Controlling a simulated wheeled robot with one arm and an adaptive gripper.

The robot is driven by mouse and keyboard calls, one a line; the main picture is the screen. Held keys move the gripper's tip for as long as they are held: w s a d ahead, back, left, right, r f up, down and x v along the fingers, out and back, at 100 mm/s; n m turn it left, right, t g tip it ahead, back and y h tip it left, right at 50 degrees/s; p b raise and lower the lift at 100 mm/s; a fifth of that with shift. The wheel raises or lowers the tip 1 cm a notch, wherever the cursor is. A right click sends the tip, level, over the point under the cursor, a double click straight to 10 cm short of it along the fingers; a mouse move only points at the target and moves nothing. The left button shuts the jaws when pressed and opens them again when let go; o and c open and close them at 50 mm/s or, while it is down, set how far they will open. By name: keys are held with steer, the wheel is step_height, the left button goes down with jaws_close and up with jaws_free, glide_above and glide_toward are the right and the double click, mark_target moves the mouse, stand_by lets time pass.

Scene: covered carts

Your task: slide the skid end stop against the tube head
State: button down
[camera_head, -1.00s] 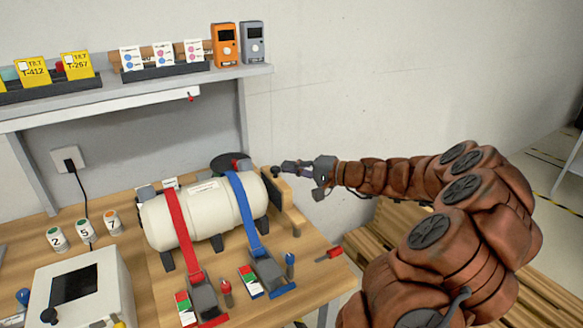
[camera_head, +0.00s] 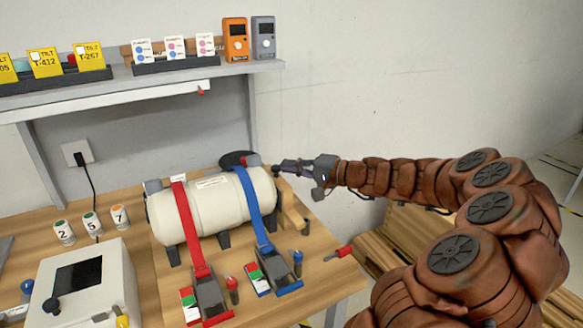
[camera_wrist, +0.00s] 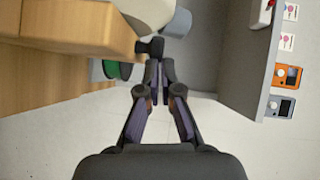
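The skid end stop is a wooden board (camera_head: 292,212) at the right end of the white tube (camera_head: 213,206), partly hidden behind the tube head. In the wrist view the stop (camera_wrist: 78,28) fills the upper left, with a dark knob (camera_wrist: 151,47) at its right edge. The knob (camera_head: 277,170) also shows in the head view. My gripper (camera_head: 284,169) reaches in from the right at the knob. In the wrist view its fingertips (camera_wrist: 160,68) are together, right at the knob, with nothing clearly between them. I cannot tell whether the stop touches the tube head.
A red strap (camera_head: 190,228) and a blue strap (camera_head: 252,207) cross the tube to buckles at the front. A red-handled tool (camera_head: 340,253) lies near the table's right edge. A shelf (camera_head: 160,77) stands above. Several pallet boards lie at the right.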

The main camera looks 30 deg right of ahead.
steer(key=w+d+b+v, duration=0.1)
steer(key=d+b+v, duration=0.1)
steer(key=v, duration=1.1)
steer(key=shift+w+r, duration=0.15)
steer(key=shift+w, duration=0.1)
